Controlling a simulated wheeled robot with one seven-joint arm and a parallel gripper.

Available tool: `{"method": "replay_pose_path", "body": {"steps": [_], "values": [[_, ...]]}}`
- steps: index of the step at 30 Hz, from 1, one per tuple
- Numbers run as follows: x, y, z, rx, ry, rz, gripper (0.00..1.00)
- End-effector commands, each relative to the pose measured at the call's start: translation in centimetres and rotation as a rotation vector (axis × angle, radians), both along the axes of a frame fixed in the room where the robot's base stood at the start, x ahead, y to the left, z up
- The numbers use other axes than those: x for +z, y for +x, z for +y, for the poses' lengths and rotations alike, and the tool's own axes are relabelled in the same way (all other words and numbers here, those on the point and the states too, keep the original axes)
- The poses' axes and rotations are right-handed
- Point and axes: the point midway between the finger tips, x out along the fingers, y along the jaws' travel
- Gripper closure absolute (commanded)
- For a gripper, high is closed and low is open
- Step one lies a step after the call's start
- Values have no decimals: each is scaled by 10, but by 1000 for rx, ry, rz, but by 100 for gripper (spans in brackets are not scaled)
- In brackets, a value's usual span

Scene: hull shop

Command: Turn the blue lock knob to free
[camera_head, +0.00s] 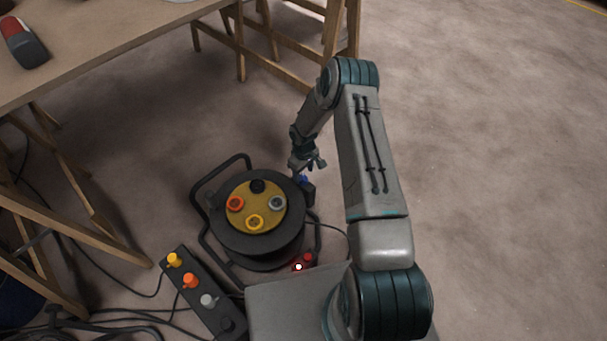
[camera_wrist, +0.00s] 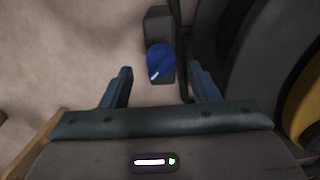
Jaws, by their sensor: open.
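The blue lock knob (camera_wrist: 160,61) sits on a small dark block at the side of the black cable reel (camera_head: 257,240). It has a white pointer mark aimed toward the lower left in the wrist view. In the head view the knob (camera_head: 303,179) shows as a small blue spot beside the reel, partly hidden by my gripper. My gripper (camera_wrist: 162,88) is open and empty, with one finger to each side of the knob in the picture. The fingertips look short of the knob, and I see no contact. In the head view my gripper (camera_head: 308,165) is just above the knob.
The reel's yellow face carries several coloured sockets. A dark socket strip (camera_head: 205,296) with coloured plugs lies at its lower left, among loose cables. A wooden trestle table (camera_head: 100,40) stands at the upper left. The floor (camera_head: 500,150) on the right is clear.

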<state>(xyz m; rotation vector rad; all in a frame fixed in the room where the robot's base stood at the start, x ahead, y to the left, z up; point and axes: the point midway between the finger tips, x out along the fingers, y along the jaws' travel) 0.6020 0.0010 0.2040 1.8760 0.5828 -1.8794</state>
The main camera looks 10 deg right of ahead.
Motion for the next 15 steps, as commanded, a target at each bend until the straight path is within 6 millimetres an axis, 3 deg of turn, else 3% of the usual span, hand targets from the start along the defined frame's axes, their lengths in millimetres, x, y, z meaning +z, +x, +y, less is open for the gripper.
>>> {"method": "replay_pose_path", "body": {"steps": [1,6,15], "values": [[18,1,0,0,-1,-3,45],[59,1,0,1,-1,-3,45],[101,0,0,0,0,0,45]]}}
